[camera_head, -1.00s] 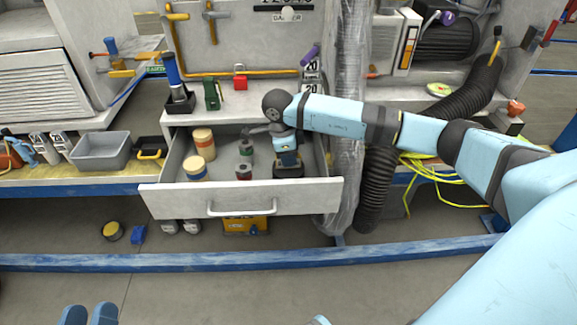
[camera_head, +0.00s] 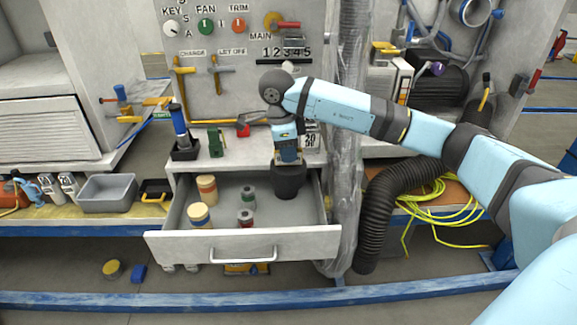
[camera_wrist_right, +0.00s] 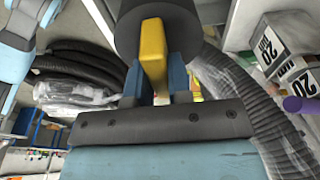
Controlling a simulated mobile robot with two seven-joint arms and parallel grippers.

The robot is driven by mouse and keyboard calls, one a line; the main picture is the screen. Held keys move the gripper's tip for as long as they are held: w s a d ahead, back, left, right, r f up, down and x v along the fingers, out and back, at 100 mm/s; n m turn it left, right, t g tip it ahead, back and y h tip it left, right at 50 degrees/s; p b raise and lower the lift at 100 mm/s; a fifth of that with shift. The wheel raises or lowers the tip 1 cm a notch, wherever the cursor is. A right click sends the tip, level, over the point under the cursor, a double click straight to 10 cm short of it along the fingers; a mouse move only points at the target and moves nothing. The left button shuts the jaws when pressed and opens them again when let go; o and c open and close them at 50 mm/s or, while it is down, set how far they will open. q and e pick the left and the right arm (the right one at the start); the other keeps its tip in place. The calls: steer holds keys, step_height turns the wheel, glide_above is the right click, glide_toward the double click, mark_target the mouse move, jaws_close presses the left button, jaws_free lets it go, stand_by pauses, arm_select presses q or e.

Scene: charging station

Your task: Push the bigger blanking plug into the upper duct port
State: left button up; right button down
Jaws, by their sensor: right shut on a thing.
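My right gripper (camera_head: 288,160) points down over the right part of the open drawer. It is shut on the yellow grip (camera_wrist_right: 153,55) of a dark, round blanking plug (camera_head: 288,183). The plug hangs below the fingers and seems to be clear of the drawer floor. In the right wrist view the plug's dark body (camera_wrist_right: 155,22) shows at the top, beyond the fingertips. A round grey ring, perhaps the upper duct port (camera_head: 477,14), shows at the upper right; I cannot be sure. My left gripper is not in view.
The open drawer (camera_head: 245,245) holds cream-and-coloured cylinders (camera_head: 207,188) and smaller grey-and-red ones (camera_head: 246,217). A control panel with knobs (camera_head: 206,27) stands behind. A plastic-wrapped column (camera_head: 350,200) and a black corrugated hose (camera_head: 385,215) stand right of the drawer.

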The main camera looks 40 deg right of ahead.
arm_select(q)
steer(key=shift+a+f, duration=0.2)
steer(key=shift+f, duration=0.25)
arm_select(e)
steer(key=shift+r, duration=1)
